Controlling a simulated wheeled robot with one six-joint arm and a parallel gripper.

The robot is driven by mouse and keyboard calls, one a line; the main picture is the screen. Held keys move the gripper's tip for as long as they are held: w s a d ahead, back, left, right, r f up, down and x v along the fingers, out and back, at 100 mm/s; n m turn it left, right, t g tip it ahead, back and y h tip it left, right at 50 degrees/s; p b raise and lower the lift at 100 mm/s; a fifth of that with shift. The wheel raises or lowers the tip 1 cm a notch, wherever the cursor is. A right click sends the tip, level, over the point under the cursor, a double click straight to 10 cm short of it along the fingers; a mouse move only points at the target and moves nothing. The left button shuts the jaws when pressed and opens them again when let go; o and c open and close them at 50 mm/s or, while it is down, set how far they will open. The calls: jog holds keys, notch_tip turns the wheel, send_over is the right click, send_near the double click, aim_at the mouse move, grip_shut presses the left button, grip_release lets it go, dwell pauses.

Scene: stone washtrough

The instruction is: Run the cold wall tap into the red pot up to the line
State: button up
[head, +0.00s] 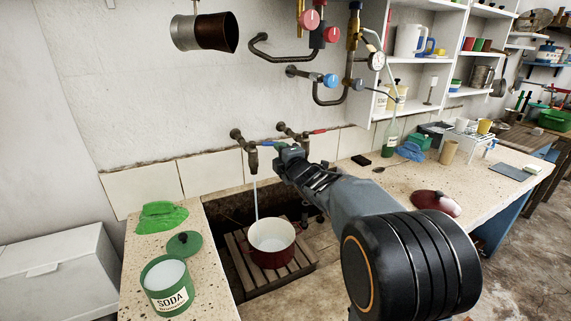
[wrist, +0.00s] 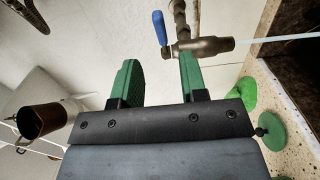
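The red pot (head: 272,257) stands upright on a slatted wooden rack in the stone trough. Its inside is pale; I cannot make out the line or the exact water level. The cold wall tap (head: 252,158) has a blue lever, and a water stream (head: 256,198) falls from it into the pot. In the wrist view the tap (wrist: 205,46), its blue lever (wrist: 160,27) and the stream (wrist: 275,40) show near the fingertips. My gripper (wrist: 155,68) is open, its green fingers apart with nothing between them. The lever is close to the fingertips; contact is unclear.
A red-levered tap (head: 300,133) is just right of the cold one. An open green soda tin (head: 167,285), its lid (head: 184,244) and a green cloth (head: 161,217) lie on the left ledge. A dark red lid (head: 435,203) lies on the right counter. Pipes with valves (head: 331,80) are above.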

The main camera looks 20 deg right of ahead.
jog(key=shift+s+d, duration=0.15)
jog(key=shift+s, duration=1.15)
jog(key=shift+s+d, duration=0.1)
jog(key=shift+s, duration=1.15)
jog(key=shift+d+r, duration=0.1)
dwell(4.7)
